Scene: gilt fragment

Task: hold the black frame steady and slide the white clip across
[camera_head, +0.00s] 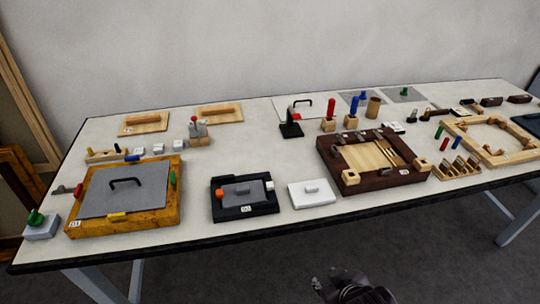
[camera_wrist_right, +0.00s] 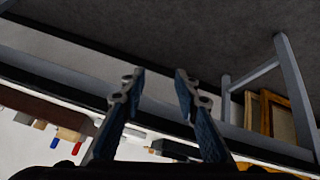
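The black frame (camera_head: 245,210) lies flat on the table near the front edge, left of centre, with a grey panel (camera_head: 243,192) in it. A small white clip (camera_head: 269,186) sits at the frame's right side, and an orange clip (camera_head: 220,194) at its left side. My right gripper (camera_head: 328,278) is in front of the table, apart from the frame and right of it. In the right wrist view its two fingers (camera_wrist_right: 160,76) are spread with nothing between them. My left gripper is not in view.
A golden wooden frame (camera_head: 163,225) with a grey panel lies left of the black frame. A white block (camera_head: 311,199) with a handle lies close on its right, then a dark brown frame (camera_head: 409,178). The table's black front edge (camera_head: 240,232) is close to the black frame.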

